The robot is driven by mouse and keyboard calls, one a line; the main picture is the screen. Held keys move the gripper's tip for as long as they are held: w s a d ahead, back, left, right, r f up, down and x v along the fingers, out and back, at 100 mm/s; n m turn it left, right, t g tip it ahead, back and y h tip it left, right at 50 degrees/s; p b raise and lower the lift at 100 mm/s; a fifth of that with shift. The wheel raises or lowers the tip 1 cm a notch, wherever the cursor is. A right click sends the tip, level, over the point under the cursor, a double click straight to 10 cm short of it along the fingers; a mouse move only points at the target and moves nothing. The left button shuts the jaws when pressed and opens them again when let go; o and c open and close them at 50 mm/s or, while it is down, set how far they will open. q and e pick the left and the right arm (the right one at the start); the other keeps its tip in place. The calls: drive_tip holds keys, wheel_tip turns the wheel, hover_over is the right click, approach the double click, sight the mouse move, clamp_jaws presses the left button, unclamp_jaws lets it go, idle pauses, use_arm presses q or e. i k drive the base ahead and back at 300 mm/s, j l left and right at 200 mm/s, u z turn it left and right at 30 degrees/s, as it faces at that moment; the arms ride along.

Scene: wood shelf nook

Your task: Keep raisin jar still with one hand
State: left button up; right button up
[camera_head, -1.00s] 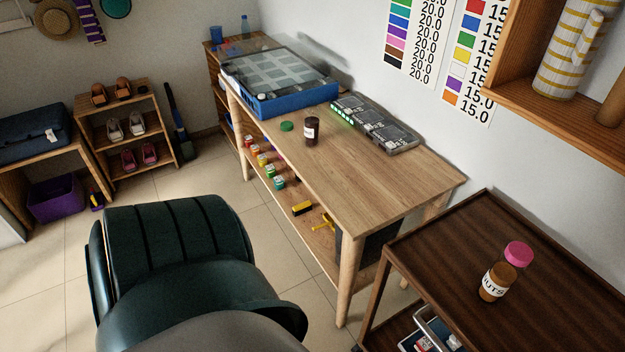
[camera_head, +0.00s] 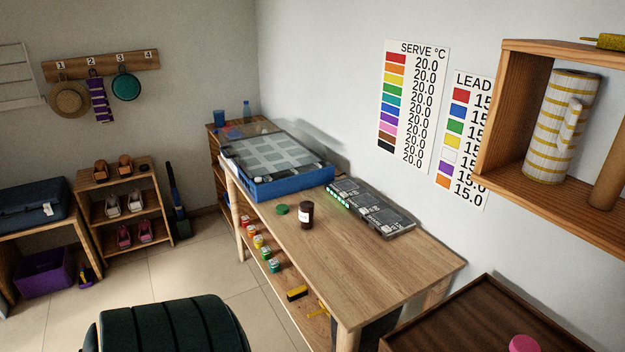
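A small dark brown jar (camera_head: 306,217) with a pale label stands upright and open-topped on the light wooden table. Its label is too small to read, so I cannot tell for sure that it is the raisin jar. A green lid (camera_head: 281,209) lies flat on the table just left of it, apart from the jar. Neither of my grippers is in view, and nothing touches the jar.
A blue tray (camera_head: 290,186) and dark grey boxes (camera_head: 371,207) stand behind the jar. The table's front right (camera_head: 375,275) is clear. A dark brown cart (camera_head: 470,325) stands at lower right, with a pink lid (camera_head: 524,344) on it. A wall shelf (camera_head: 540,195) juts out above.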

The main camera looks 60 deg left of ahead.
sight(307, 197)
drive_tip(key=i, duration=0.4)
drive_tip(key=u, duration=2.05)
